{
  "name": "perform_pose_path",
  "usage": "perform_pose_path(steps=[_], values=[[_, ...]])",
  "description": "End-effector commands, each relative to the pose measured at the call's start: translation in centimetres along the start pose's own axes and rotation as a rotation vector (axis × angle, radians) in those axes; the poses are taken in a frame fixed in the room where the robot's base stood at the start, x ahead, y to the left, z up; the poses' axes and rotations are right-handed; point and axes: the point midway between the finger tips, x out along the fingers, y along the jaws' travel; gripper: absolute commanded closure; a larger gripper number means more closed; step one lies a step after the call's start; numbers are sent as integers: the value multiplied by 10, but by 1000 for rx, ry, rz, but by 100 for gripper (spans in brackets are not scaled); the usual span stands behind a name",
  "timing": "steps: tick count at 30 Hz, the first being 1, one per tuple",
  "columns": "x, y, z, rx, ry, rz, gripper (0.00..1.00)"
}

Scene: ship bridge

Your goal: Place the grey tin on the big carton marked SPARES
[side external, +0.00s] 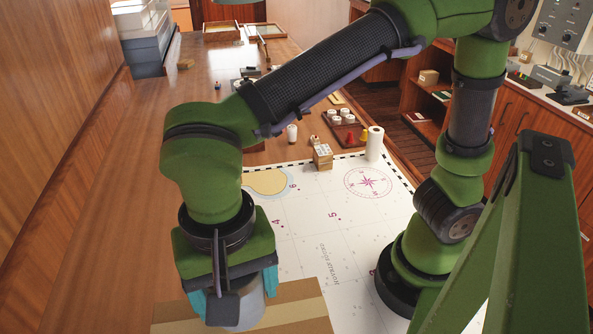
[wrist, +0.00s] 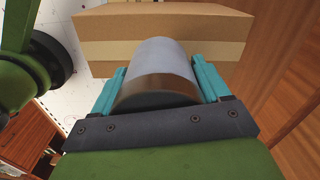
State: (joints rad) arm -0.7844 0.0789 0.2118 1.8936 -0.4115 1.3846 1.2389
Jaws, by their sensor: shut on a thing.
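The grey tin (wrist: 158,68) is between the two teal fingers of my gripper (wrist: 160,88) in the wrist view, and the fingers are shut on it. In the side external view the tin (side external: 250,306) shows only in part, behind and below my gripper (side external: 232,304). The big carton (side external: 299,306) is brown with a paler tape strip, at the bottom edge of the side external view. In the wrist view the carton (wrist: 205,22) lies just beyond the tin. No SPARES marking shows. I cannot tell whether the tin touches the carton.
A white chart (side external: 310,225) covers the table right of the carton. A small box (side external: 322,156), a white roll (side external: 375,143) and a tray of small items (side external: 345,130) stand farther back. Grey stacked boxes (side external: 148,45) are at the back left. The wooden tabletop (side external: 130,170) at left is clear.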

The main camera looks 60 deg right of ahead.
Motion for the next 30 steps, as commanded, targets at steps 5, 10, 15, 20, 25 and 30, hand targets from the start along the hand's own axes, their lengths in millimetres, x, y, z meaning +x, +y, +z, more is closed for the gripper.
perform_pose_path(steps=[5, 10, 15, 20, 25, 30], values=[[24, -4, 0, -1, -1, 3, 63], [36, -5, 0, 0, 0, -1, 63], [35, -4, 0, 0, 0, -2, 63], [39, -4, 0, 0, 0, 0, 63], [39, -4, 0, 0, 0, 0, 2], [39, -4, 0, 0, 0, 0, 0]])
